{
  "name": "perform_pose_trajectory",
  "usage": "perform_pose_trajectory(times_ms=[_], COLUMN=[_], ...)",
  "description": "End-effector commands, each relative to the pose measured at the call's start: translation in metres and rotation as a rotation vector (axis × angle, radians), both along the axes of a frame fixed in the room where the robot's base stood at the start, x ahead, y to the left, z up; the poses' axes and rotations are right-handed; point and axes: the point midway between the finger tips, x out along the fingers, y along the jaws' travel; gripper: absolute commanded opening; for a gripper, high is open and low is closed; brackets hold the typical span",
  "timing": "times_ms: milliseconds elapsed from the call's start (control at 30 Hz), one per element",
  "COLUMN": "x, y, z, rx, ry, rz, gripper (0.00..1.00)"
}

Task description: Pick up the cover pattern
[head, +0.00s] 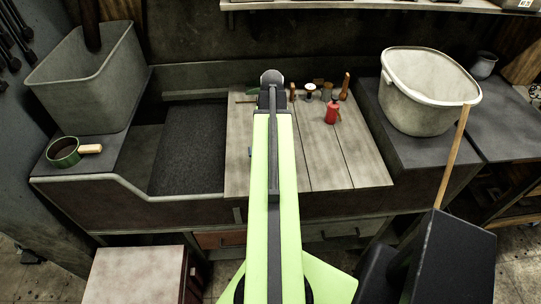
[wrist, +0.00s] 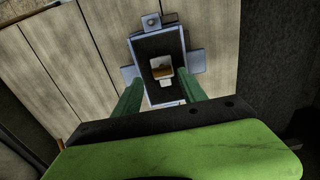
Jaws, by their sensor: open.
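In the wrist view, my gripper (wrist: 160,84) is open, with its two green fingers apart and nothing held between them. Ahead of the fingers, a dark rectangular frame (wrist: 141,46) with blue-grey side tabs sits on the wooden boards. Inside its opening is a small brown and whitish piece (wrist: 162,67). I cannot tell for sure whether this piece is the cover pattern. The fingertips overlap the near part of the frame in the picture; contact cannot be told. In the head view, my arm hides the frame and most of the gripper.
The wooden worktop (head: 345,165) holds a red bottle (head: 331,112) and several small tools at the back. A sand bed (head: 190,150) lies left, with a grey bin (head: 88,85) and a green pan (head: 63,152). A white bucket (head: 425,95) stands right. The worktop's front right is clear.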

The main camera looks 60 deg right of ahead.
Motion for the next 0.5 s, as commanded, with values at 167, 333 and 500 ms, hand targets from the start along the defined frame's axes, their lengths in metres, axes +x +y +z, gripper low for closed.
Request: perform_pose_trajectory(times_ms=[167,333,500], x=[0.001,0.004,0.003], y=[0.0,0.0,0.0], z=[-0.017,-0.047,-0.052], rx=[0.0,0.0,0.0], ry=[0.0,0.0,0.0], rz=[0.0,-0.001,-0.001], gripper=[0.49,0.49,0.49])
